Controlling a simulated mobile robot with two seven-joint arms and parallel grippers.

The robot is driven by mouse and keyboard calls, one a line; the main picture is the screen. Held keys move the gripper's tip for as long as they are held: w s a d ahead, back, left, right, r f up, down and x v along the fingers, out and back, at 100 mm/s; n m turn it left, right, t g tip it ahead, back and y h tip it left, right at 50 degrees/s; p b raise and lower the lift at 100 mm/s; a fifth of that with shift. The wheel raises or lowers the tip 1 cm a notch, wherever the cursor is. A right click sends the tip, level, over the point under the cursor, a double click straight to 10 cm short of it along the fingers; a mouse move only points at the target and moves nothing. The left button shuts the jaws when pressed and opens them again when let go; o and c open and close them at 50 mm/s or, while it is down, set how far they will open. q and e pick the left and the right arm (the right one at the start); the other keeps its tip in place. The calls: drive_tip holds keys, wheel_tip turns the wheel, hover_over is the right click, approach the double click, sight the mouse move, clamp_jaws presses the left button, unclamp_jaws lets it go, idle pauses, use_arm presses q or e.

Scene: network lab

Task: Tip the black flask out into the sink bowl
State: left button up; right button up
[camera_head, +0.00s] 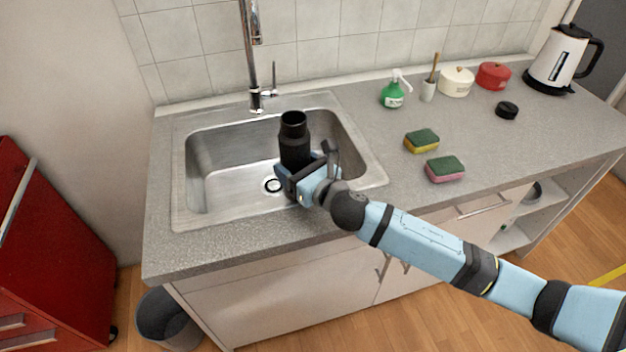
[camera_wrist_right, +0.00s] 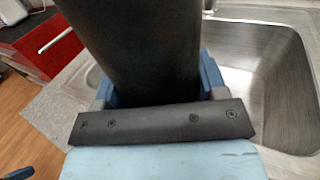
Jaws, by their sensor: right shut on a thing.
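The black flask (camera_head: 294,143) is upright with its open mouth at the top, over the right half of the sink bowl (camera_head: 219,170). My right gripper (camera_head: 295,178) is shut around the flask's lower part. In the right wrist view the flask (camera_wrist_right: 140,45) fills the upper middle between the blue fingers of the gripper (camera_wrist_right: 158,92), and the metal sink bowl (camera_wrist_right: 285,85) shows at the right. The flask's contents cannot be seen.
A tall tap (camera_head: 251,60) stands behind the bowl. To the right are two sponges (camera_head: 445,169), a green spray bottle (camera_head: 395,92), a brush in a cup (camera_head: 428,91), two pots (camera_head: 456,82), a black lid (camera_head: 507,110) and a kettle (camera_head: 560,62). A red cabinet (camera_head: 50,250) stands left.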

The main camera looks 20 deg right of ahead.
drive_tip(key=shift+s+a+f, duration=0.1)
drive_tip(key=shift+a+f, duration=0.1)
drive_tip(key=shift+a, duration=0.15)
drive_tip(key=shift+r, duration=0.15)
